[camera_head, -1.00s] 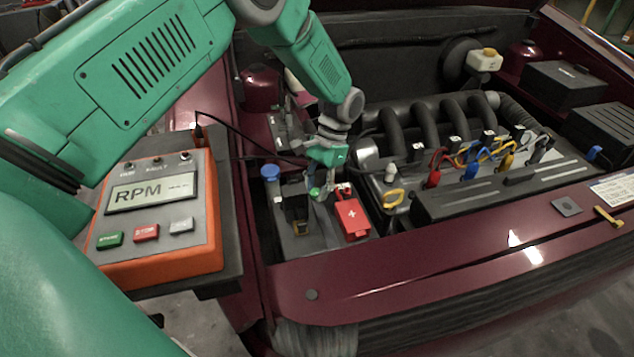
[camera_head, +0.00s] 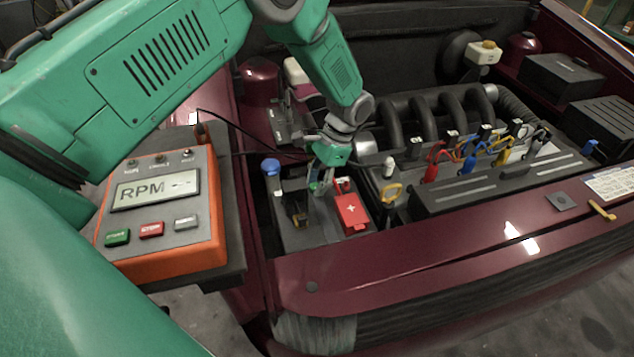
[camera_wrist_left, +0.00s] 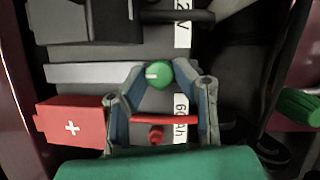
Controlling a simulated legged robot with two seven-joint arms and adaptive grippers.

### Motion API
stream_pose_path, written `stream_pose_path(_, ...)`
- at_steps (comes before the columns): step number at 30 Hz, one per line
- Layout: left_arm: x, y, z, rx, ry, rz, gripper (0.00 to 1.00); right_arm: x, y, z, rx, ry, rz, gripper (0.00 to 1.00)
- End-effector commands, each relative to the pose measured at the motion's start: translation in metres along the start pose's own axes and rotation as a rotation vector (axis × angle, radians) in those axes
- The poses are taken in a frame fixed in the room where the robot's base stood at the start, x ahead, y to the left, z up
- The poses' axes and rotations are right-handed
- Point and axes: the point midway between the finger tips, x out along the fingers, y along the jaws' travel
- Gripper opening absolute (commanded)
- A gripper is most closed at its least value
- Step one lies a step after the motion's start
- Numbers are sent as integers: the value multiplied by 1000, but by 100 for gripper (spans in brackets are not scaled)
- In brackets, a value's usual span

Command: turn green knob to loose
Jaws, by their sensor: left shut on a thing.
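The green knob (camera_wrist_left: 159,74) with a pale mark on its face sits on the battery in the left wrist view. My left gripper (camera_head: 322,187) reaches down over the battery in the head view. In the left wrist view its two fingers (camera_wrist_left: 160,80) lie on either side of the knob, with the tips closed against it. In the head view the fingers mostly hide the knob. My right gripper is not in view.
A red cover with a white cross (camera_head: 352,213) stands right beside the fingers on the battery (camera_head: 300,235). An orange RPM meter (camera_head: 165,240) is at the left. The engine's coloured leads (camera_head: 470,158) are at the right. The maroon front edge (camera_head: 420,255) runs in front.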

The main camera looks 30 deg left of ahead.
Motion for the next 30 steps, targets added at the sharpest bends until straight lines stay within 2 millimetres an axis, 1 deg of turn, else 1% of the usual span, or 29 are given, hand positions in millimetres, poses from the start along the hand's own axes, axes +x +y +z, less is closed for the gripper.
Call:
stream_pose_path(3, -2, -2, -3, -1, 11, -5, 0, 0, 0, 0, 0, 0, 0, 40)
stream_pose_path(4, -2, -2, -3, -1, 11, -5, 31, 0, 0, 0, 0, 0, 0, 40)
stream_pose_path(5, -2, -2, -3, -1, 10, -5, 42, 0, 0, 0, 0, 0, 0, 40)
stream_pose_path(6, -2, -1, -2, -1, 9, -4, 44, 0, 0, 0, 0, 0, 0, 40)
stream_pose_path(14, -2, 0, 0, -1, 5, -2, 44, 0, 0, 0, 0, 0, 0, 40)
stream_pose_path(17, -6, 0, -1, -1, 6, -2, 44, -1, 0, 3, 0, 3, 0, 40)
stream_pose_path(20, -18, -1, -1, -2, 7, -3, 44, -1, 0, 2, 0, 3, 0, 40)
stream_pose_path(30, -88, -1, -3, -1, 8, -3, 44, -1, 0, 2, 0, 4, 0, 40)
